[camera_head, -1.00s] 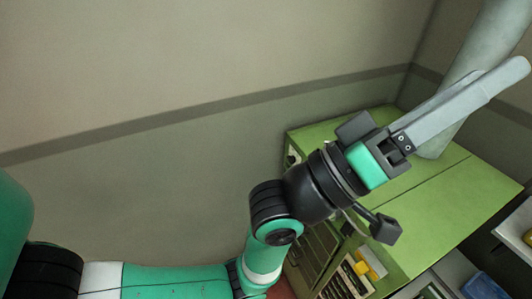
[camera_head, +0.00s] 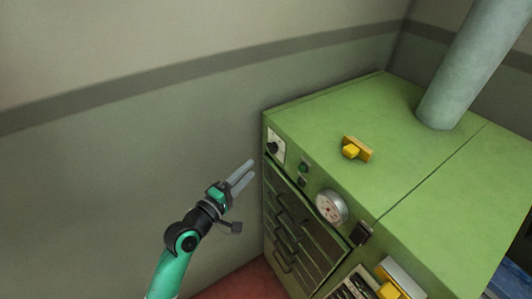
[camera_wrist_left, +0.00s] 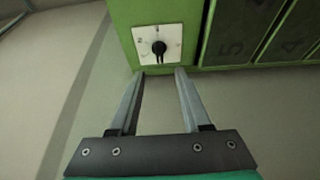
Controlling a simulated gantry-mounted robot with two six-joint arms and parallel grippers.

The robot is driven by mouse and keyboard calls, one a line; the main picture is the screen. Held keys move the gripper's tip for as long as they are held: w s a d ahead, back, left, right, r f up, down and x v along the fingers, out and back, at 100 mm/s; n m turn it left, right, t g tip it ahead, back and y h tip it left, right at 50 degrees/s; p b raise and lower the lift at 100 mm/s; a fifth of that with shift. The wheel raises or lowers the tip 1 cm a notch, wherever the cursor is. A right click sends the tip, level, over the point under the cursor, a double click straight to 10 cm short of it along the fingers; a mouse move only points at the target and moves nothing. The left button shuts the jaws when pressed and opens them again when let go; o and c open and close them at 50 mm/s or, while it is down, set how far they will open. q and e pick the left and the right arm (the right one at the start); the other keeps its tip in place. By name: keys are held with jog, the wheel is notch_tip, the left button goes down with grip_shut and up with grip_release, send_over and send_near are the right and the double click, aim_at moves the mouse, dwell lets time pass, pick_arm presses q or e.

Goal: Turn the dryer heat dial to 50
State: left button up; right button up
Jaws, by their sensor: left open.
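The dryer heat dial is a black knob on a white plate (camera_head: 276,147) on the front face of the green dryer cabinet (camera_head: 320,118), at its upper left corner. In the left wrist view the knob (camera_wrist_left: 158,48) sits ahead, a little above and between the fingertips, with dark marks around it too small to read. My left gripper (camera_head: 251,171) is open and empty. Its two grey fingers (camera_wrist_left: 160,73) point at the dial's panel; whether they touch it I cannot tell. My right gripper is not in view.
A round gauge (camera_head: 331,207), a green button (camera_head: 303,167) and numbered dark drawers (camera_head: 290,222) are on the cabinet front. A yellow object (camera_head: 355,149) lies on the top, near a thick grey pipe (camera_head: 470,65). The wall side left of the cabinet is clear.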

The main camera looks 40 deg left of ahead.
aim_at(269, 150)
pick_arm(q)
jog(key=w, duration=0.3)
jog(key=w+a, duration=0.1)
jog(key=w, duration=0.3)
jog(key=w+b, duration=0.1)
jog(key=w, duration=0.2)
jog(key=shift+w+a, duration=0.2)
jog(key=shift+w, duration=0.05)
grip_shut()
